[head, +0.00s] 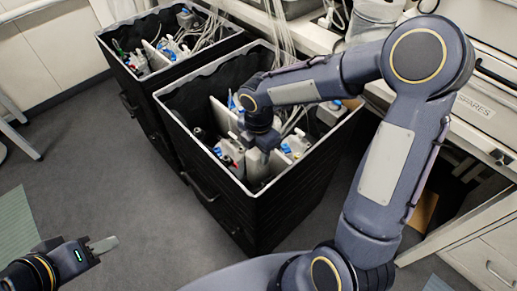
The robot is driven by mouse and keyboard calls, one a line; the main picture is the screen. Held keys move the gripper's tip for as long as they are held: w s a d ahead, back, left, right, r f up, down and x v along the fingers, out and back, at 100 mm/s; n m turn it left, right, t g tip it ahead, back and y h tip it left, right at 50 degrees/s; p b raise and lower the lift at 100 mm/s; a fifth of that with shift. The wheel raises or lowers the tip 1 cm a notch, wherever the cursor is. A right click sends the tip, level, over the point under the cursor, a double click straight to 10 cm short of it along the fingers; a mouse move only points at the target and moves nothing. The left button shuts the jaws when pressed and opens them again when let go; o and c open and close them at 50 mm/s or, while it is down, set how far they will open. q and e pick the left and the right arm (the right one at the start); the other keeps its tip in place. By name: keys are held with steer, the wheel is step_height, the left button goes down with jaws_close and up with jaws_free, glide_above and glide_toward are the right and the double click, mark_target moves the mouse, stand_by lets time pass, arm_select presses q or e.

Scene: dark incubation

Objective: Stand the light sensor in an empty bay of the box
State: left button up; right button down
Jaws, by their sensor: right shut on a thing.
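The near black box (290,213) stands open on the floor with a pale rim. Pale dividers (224,116) split its inside into bays, and several bottles and fittings with blue and red parts stand in it. My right gripper (260,158) reaches down into the box near its front wall. It is shut on a small grey thing (257,168), likely the light sensor, mostly hidden by the gripper and wall. I cannot tell whether it touches the bay floor. My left gripper (103,245) is at the lower left, away from the box; its finger gap is not clear.
A second black box (125,87) with similar contents stands behind, to the left. Pale tubes (277,28) hang into the boxes. A bench with drawers (484,113) is on the right. The grey floor (120,190) at left is clear.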

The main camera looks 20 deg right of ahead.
step_height(320, 180, down, 11)
steer(key=b, duration=0.9)
steer(key=shift+r, duration=0.35)
steer(key=shift+f, duration=0.15)
steer(key=shift+f, duration=0.35)
steer(key=shift+f+b, duration=1.1)
steer(key=shift+f, duration=0.35)
steer(key=shift+s+f, duration=0.15)
steer(key=shift+f, duration=0.2)
